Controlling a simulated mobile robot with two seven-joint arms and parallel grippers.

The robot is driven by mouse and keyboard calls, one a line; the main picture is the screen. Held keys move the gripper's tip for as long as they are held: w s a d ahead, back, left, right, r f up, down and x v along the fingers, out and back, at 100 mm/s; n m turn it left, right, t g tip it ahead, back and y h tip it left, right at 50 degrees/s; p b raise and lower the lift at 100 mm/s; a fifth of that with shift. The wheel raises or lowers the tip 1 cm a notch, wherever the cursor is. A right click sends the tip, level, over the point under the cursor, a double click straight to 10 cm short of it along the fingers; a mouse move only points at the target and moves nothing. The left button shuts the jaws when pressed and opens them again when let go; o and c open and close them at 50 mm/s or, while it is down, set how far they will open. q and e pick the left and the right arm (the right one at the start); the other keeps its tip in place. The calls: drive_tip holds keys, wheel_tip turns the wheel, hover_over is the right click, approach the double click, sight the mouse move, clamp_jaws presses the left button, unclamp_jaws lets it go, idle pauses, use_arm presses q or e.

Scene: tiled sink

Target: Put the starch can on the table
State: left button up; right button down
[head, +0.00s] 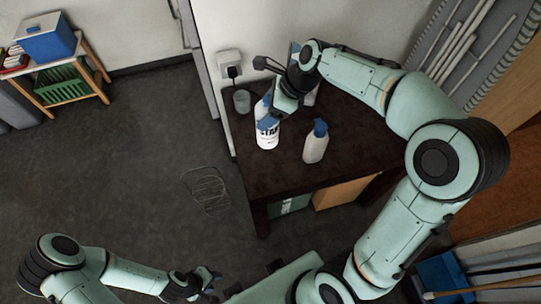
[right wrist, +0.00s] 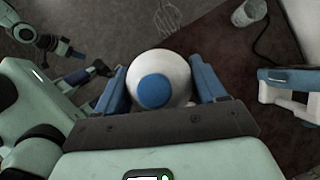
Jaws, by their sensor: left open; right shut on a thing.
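The starch can (head: 267,134) is white with a blue top and dark lettering. It stands upright at the left part of the dark table (head: 262,179), and its base looks at or very near the tabletop; I cannot tell if it touches. My right gripper (head: 270,119) is around the can's upper part. In the right wrist view the can's round white top with a blue cap (right wrist: 153,90) sits between the two blue fingers of the right gripper (right wrist: 160,88). My left gripper (head: 211,285) is open and empty at the bottom, away from the table.
A white bottle with a blue cap (head: 316,142) stands right of the can. A cup (head: 242,101) stands near the wall by the socket. A blue and white object (right wrist: 288,86) lies right of the gripper. The table's front is clear.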

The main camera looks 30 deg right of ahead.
sight(268, 142)
drive_tip(key=f+b, duration=0.3)
drive_tip(key=f, duration=1.1)
drive_tip(key=shift+s, duration=0.2)
use_arm(q)
drive_tip(key=s+f+b, duration=0.1)
drive_tip(key=s+f, duration=0.2)
drive_tip(key=f, duration=0.3)
drive_tip(key=shift+s+b, duration=0.25)
drive_tip(key=shift+b, duration=0.1)
use_arm(e)
drive_tip(key=shift+f, duration=2.45)
drive_tip(key=shift+w+a, duration=0.1)
drive_tip(key=shift+f, duration=0.15)
drive_tip(key=shift+c, duration=0.4)
unclamp_jaws()
use_arm(q)
drive_tip(key=r+p, duration=0.1)
drive_tip(key=w+r+p, duration=0.1)
drive_tip(key=shift+w+r, duration=0.1)
drive_tip(key=shift+r, duration=0.25)
use_arm(e)
drive_tip(key=v, duration=1.2)
